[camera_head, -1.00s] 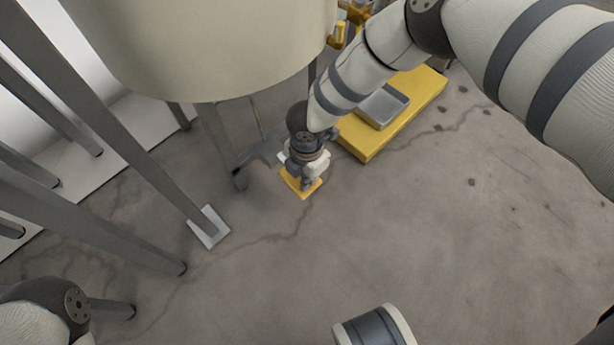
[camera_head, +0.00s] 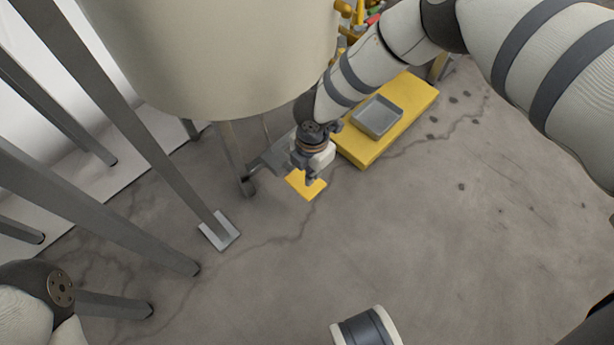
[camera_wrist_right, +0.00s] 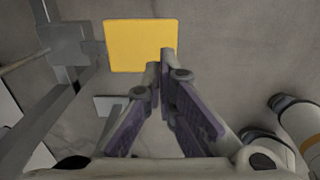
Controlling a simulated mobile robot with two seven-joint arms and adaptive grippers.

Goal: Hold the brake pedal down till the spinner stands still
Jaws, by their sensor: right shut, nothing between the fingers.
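The brake pedal is a yellow plate (camera_head: 305,184) low over the floor, below the big cream drum; it also shows in the right wrist view (camera_wrist_right: 140,45). My right gripper (camera_head: 310,180) is shut and empty, with its fingertips at the pedal. In the right wrist view the closed fingertips (camera_wrist_right: 160,68) overlap the pedal's lower right edge. Whether they touch or press it I cannot tell. The spinner is not clearly identifiable in these views. My left gripper is not in view; only part of the left arm shows at the lower left.
The cream drum (camera_head: 215,50) stands on grey legs with foot plates (camera_head: 219,231). A grey frame (camera_head: 270,160) runs beside the pedal. A yellow platform (camera_head: 410,100) with a grey tray (camera_head: 378,116) lies to the right. The cracked concrete floor (camera_head: 450,240) is open in front.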

